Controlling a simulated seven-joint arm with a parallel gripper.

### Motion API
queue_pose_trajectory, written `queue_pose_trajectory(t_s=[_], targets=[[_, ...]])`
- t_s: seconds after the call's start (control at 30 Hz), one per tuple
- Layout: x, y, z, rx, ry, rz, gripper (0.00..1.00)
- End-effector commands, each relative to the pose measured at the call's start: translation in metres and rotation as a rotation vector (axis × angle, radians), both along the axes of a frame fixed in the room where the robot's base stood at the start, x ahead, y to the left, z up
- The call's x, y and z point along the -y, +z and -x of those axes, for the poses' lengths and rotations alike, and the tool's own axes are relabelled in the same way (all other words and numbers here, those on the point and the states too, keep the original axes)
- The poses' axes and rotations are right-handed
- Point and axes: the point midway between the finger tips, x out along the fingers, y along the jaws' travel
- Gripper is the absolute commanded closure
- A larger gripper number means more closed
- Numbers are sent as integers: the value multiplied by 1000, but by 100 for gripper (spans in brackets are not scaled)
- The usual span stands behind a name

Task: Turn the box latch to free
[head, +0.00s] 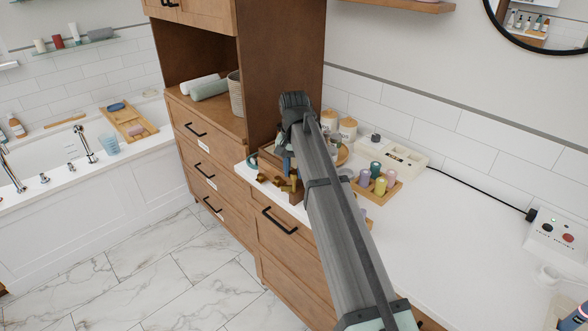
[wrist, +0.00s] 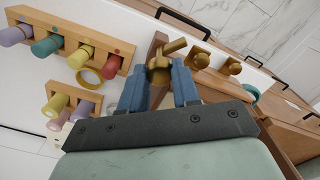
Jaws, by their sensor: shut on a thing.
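The brass latch (wrist: 160,66) shows in the wrist view as a small knob with a turned arm pointing up and right. It sits in front of a strip of brown wood. My gripper (wrist: 163,80) has its two blue fingers on either side of the latch's base and is shut on it. Two more round brass knobs (wrist: 200,58) stand on the wood to the right. In the head view the brass pieces (head: 289,186) show at the front of the wooden box (head: 270,157), at the counter's left end. My arm hides much of the box there.
A wooden holder with coloured pegs (head: 379,183) stands on the white counter (head: 450,235) to the right of my arm. A tall wooden cabinet (head: 285,60) rises beside the box. A brass ring (wrist: 89,76) lies near the pegs.

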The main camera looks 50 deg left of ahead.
Motion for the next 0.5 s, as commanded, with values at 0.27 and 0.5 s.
queue_pose_trajectory(t_s=[0.27,0.5], targets=[[0,0,0,1,191,2,100],[0,0,0,0,398,3,100]])
